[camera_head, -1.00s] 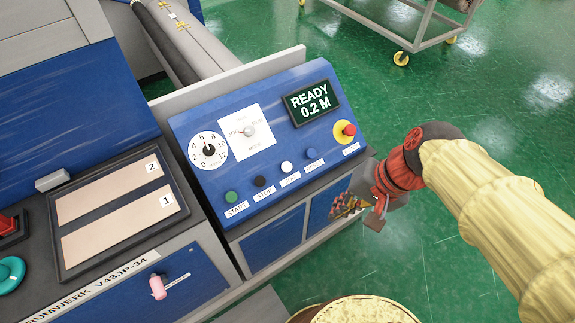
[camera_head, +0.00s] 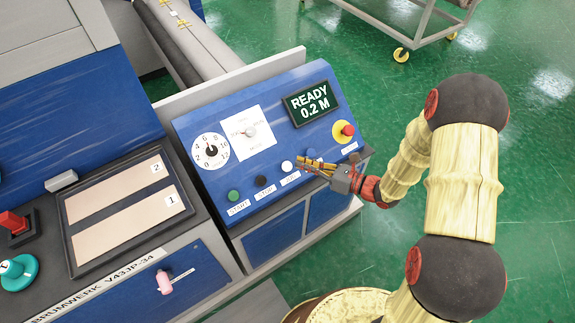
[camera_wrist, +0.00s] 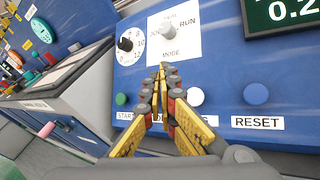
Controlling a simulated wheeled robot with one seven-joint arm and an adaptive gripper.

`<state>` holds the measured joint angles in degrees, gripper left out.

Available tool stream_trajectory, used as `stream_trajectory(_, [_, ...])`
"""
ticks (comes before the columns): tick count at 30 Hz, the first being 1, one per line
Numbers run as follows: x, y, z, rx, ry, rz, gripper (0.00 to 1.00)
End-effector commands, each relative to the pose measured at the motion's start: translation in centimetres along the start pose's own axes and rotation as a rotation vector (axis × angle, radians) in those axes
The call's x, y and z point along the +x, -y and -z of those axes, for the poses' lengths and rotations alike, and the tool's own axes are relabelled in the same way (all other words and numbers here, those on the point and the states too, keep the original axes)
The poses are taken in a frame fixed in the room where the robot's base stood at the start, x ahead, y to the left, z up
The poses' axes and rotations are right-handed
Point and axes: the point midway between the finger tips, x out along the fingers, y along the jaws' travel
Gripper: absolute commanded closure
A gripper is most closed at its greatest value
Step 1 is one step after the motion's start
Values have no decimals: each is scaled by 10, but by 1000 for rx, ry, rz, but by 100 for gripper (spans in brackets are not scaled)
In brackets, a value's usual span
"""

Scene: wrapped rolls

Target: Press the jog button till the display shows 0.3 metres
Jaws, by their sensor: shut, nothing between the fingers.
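The display (camera_head: 312,104) reads READY 0.2 M; part of it also shows in the wrist view (camera_wrist: 290,10). The white button (camera_head: 287,166) sits in the row on the sloped blue panel; it shows in the wrist view (camera_wrist: 195,97) just right of my fingers, its label mostly covered. My gripper (camera_head: 300,164) is shut and empty, its fingertips beside the white button in the head view. In the wrist view my gripper (camera_wrist: 163,68) points at the panel and hides the black button. I cannot tell whether the fingertips touch the panel.
The green START button (camera_head: 234,196), black STOP button (camera_head: 261,181) and blue RESET button (camera_wrist: 256,94) share the row. The mode switch (camera_head: 249,131), numbered dial (camera_head: 211,150) and red emergency button (camera_head: 347,130) are above. Open green floor lies to the right.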

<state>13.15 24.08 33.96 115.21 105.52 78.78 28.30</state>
Motion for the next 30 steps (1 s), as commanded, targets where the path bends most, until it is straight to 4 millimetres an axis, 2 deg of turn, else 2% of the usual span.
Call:
stream_trajectory(3, [0,6,3,23,11,17,100])
stream_trajectory(17, [3,8,6,21,10,16,100])
stream_trajectory(30, [35,31,33,19,9,14,100])
